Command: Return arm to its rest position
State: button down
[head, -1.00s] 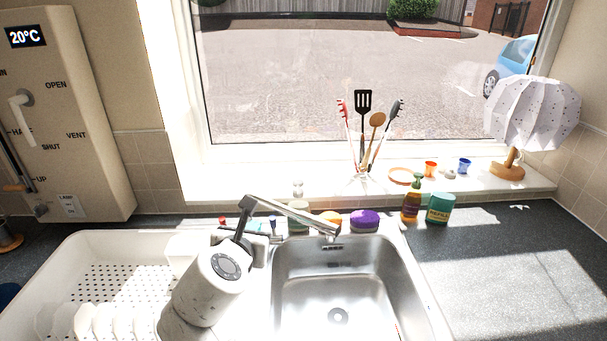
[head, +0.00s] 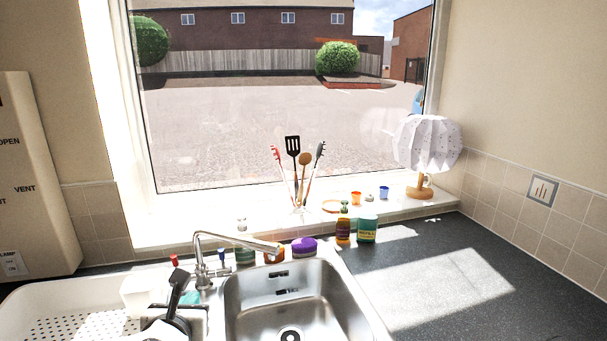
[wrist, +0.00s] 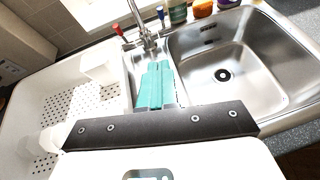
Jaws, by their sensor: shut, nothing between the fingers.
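My gripper (head: 178,282) shows at the lower left of the head view, dark with a white arm part below it. It is shut and empty, in front of the tap (head: 232,243) and left of the sink basin (head: 290,300). In the wrist view my gripper (wrist: 160,125) is a dark bar across the lower middle, with the white wrist below. Most of my arm is out of view.
A purple sponge (head: 303,246), a brown bottle (head: 343,232) and a teal tub (head: 367,229) stand behind the sink. A utensil holder (head: 298,190) and a white lamp (head: 427,145) stand on the sill. The dark worktop (head: 450,285) at right is clear.

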jog(key=s+d+f+m+g, duration=0.1)
jog(key=d+f+m, duration=0.2)
jog(key=d+f, duration=0.1)
jog(key=s+d+f+m+g+h, duration=0.1)
jog(key=d+f+m, duration=0.2)
jog(key=d, duration=0.4)
jog(key=s+d+f+m+g+h, duration=0.1)
jog(key=d+f+m, duration=0.3)
jog(key=d+f, duration=0.1)
jog(key=shift+s+d+f+g, duration=0.25)
jog(key=shift+d+f+g, duration=0.05)
jog(key=shift+d+f, duration=0.1)
jog(key=s+d+f+m+g, duration=0.2)
jog(key=s+d+f+m, duration=0.2)
jog(key=s+d+m, duration=0.3)
jog(key=s+d+f+m+g+b, duration=0.1)
jog(key=s+d+f+m+g, duration=0.1)
jog(key=s+d+f+m, duration=0.5)
jog(key=s+d+f+m+g, duration=0.25)
jog(key=s+d, duration=0.25)
jog(key=d, duration=0.5)
jog(key=s+d+m+g, duration=0.1)
jog(key=s+d+m, duration=0.2)
jog(key=s+m, duration=0.2)
jog(key=s+d+m+g, duration=0.1)
jog(key=s+d+m, duration=0.3)
jog(key=s, duration=0.7)
jog(key=shift+s+d+m, duration=0.2)
jog(key=shift+d+m, duration=0.1)
jog(key=shift+m, duration=0.55)
